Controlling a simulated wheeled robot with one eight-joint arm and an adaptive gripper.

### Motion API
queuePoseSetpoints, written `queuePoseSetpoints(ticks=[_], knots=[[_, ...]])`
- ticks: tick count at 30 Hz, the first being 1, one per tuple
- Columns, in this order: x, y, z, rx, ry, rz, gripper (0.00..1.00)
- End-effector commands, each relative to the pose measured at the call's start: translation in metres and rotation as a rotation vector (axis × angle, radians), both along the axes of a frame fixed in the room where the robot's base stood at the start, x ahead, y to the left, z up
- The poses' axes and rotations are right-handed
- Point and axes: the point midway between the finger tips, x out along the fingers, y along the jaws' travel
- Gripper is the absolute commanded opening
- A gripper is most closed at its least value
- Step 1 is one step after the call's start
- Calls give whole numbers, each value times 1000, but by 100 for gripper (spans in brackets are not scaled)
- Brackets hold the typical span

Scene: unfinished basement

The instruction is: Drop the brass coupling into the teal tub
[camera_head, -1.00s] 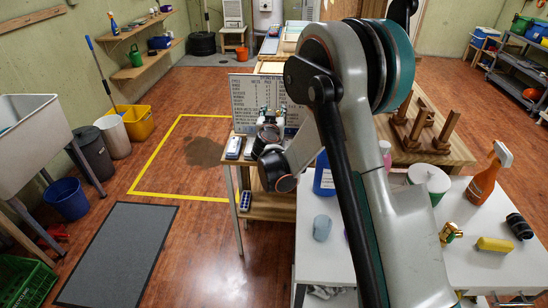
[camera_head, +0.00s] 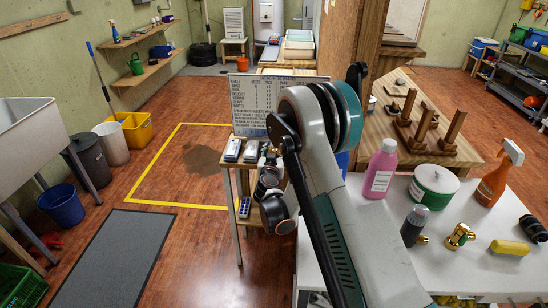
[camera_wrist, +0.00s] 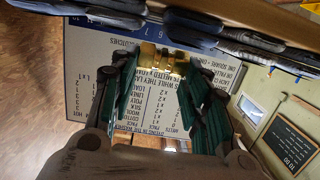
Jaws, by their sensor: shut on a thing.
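My gripper (camera_wrist: 162,66) is shut on a brass coupling (camera_wrist: 158,55), which shows between the fingertips in the wrist view. In the head view my gripper (camera_head: 269,160) is over the small wooden table with the printed sign, partly hidden by my arm; the held coupling cannot be made out there. Another brass fitting (camera_head: 458,237) lies on the white table at the right. I cannot pick out a clearly teal tub; a green tub (camera_head: 521,27) stands on the far right shelf.
The printed sign (camera_head: 255,105) stands close behind my gripper. Handheld devices (camera_head: 232,150) lie on the small table.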

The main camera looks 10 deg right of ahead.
Motion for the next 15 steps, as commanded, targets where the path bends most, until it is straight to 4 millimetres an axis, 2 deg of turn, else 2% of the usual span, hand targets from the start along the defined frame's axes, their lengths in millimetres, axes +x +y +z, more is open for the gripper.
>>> queuePoseSetpoints(ticks=[2, 12, 13, 15], knots=[[0, 0, -9, 0, 0, 0, 18], [0, 0, -11, 0, 0, 0, 18], [0, 0, -10, 0, 0, 0, 49], [0, 0, -10, 0, 0, 0, 63]])
